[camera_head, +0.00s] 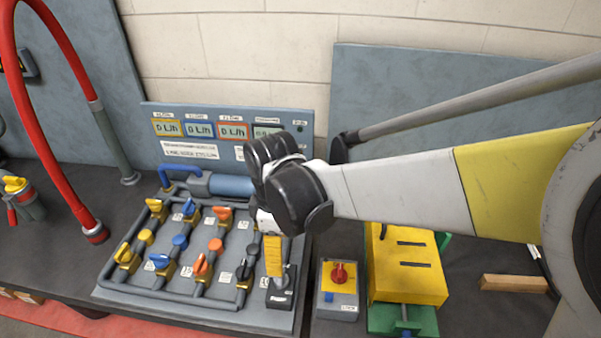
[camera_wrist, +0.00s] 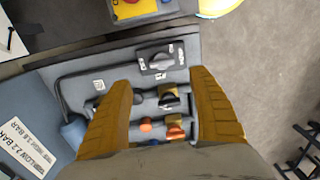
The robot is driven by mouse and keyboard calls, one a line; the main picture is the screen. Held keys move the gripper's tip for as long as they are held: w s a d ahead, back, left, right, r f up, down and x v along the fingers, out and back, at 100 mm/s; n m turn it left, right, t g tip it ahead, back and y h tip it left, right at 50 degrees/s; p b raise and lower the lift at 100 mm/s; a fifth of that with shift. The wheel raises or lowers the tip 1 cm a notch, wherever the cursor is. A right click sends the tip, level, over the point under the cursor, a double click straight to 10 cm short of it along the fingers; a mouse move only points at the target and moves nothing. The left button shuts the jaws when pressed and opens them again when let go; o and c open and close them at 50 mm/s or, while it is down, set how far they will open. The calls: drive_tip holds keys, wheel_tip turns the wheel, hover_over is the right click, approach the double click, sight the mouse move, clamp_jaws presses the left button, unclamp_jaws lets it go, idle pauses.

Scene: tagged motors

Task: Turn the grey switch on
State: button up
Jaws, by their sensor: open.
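The grey switch (camera_wrist: 157,59) is a rotary knob on a grey box with small labels. In the wrist view it lies just beyond my fingertips, roughly between them across the picture. In the head view only its box (camera_head: 280,299) shows clearly, at the front right corner of the valve board, with my finger hiding most of the knob. I cannot read the knob's setting. My gripper (camera_head: 273,274) points down over this box. In the wrist view its two yellow fingers (camera_wrist: 164,78) are spread wide with nothing held between them.
A board of pipes (camera_head: 195,312) with yellow, blue, orange and black valves lies left of my gripper. A red knob on a yellow-topped box (camera_head: 339,273) stands to the right, beside a yellow block on a green base (camera_head: 402,320). A display panel (camera_head: 225,130) stands behind.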

sight(281, 279)
drive_tip(key=f+b, duration=0.1)
drive_tip(key=f, duration=0.2)
drive_tip(key=f+b, duration=0.2)
drive_tip(key=f, duration=0.2)
drive_tip(key=f+b, duration=0.1)
drive_tip(key=f, duration=0.2)
drive_tip(key=shift+s+a+f, duration=0.1)
drive_tip(key=shift+s+f, duration=0.15)
drive_tip(key=shift+f, duration=0.05)
drive_tip(key=c, duration=1.2)
